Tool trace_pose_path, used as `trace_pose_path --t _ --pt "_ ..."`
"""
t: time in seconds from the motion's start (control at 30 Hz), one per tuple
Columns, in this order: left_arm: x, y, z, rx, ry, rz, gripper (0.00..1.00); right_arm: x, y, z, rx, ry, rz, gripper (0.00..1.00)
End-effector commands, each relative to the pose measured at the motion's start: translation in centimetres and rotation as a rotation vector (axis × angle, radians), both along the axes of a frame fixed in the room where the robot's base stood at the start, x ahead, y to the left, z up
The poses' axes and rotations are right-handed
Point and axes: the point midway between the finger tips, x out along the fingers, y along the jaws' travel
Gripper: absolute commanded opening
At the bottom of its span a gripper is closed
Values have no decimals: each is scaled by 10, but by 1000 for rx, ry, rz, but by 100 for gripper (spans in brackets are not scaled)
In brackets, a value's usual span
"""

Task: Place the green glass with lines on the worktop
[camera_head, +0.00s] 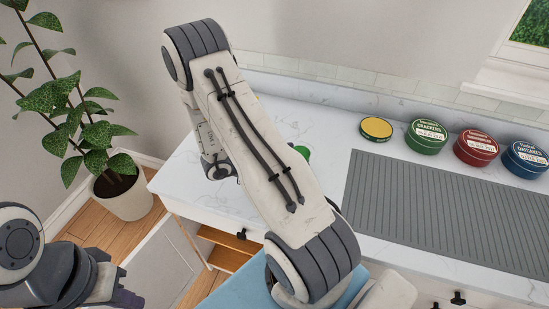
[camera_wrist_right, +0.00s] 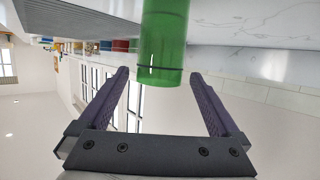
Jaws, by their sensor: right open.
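The green glass (camera_wrist_right: 163,35) has a dark line around it near its rim. In the right wrist view, which is upside down, it shows between the tips of my right gripper (camera_wrist_right: 159,74), with a gap to each finger. The right gripper is open and holds nothing. In the head view only a small green part of the glass (camera_head: 302,152) shows beside my right arm, over the white worktop (camera_head: 325,128); its base is hidden. My left gripper (camera_head: 118,293) is low at the left edge of the head view, its fingertips unclear.
Several round tins, including a yellow-topped one (camera_head: 376,128) and a green one (camera_head: 427,134), stand at the back right behind a grey ribbed mat (camera_head: 450,205). A potted plant (camera_head: 123,195) stands on the floor at the left. The worktop's left end is largely clear.

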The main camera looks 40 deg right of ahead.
Motion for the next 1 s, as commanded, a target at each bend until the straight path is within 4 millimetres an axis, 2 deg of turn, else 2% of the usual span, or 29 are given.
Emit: trace_pose_path --t 0.03,0.2,0.4,0.6,1.0 --pt "0 0 -7 0 0 0 0 6 11 1 -1 -5 8 99" --pt "0 0 -16 0 0 -1 0 16 45 13 1 -5 6 99" --pt "0 0 -23 0 0 -1 0 25 74 25 -1 -2 4 99" --pt "0 0 -24 0 0 -2 0 28 85 29 0 0 0 99" --pt "0 0 -24 0 0 -1 0 28 85 30 0 1 0 99"
